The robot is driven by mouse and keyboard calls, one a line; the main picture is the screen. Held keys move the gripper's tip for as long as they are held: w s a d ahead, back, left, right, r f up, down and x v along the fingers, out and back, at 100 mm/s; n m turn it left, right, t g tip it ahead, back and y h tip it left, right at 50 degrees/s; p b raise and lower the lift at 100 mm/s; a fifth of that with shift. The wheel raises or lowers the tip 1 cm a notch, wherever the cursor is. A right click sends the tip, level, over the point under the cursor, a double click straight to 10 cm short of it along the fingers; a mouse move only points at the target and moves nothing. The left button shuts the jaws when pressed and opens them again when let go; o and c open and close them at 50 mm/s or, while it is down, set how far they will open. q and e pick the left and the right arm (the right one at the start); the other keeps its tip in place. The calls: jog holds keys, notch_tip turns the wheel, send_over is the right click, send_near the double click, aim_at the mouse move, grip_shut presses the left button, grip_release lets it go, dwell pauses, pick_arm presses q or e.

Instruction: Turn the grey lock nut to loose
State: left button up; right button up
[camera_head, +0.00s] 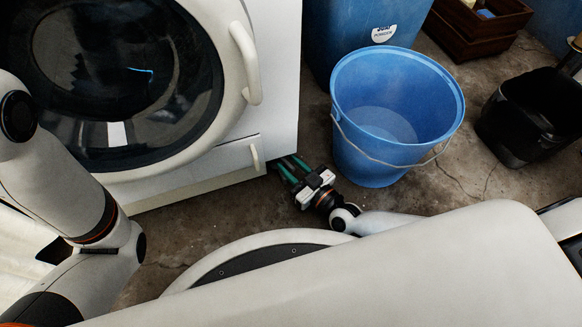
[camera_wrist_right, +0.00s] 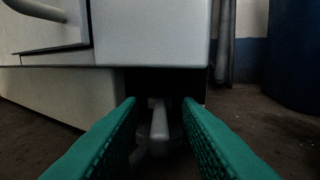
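My right gripper (camera_head: 287,168) reaches to the bottom right corner of the white washing machine (camera_head: 277,60). Its two green fingers are apart. In the right wrist view the fingers (camera_wrist_right: 160,105) point into a dark gap under the machine's corner. A grey upright piece (camera_wrist_right: 159,122), apparently the lock nut's handle, stands in this gap, between the fingers in the picture. I see space on both sides of it; its depth relative to the fingertips is hard to judge. In the head view the nut is hidden. My left gripper is out of view; only the left arm shows.
A blue bucket (camera_head: 352,105) with a wire handle stands just right of my right gripper. A blue barrel (camera_head: 330,30) is behind it. A black bin (camera_head: 510,125) and a wooden crate (camera_head: 470,45) are farther right. The machine's lower drawer (camera_head: 200,172) is closed.

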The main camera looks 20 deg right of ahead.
jog(key=shift+c, duration=0.2)
jog(key=c, duration=0.6)
grip_shut()
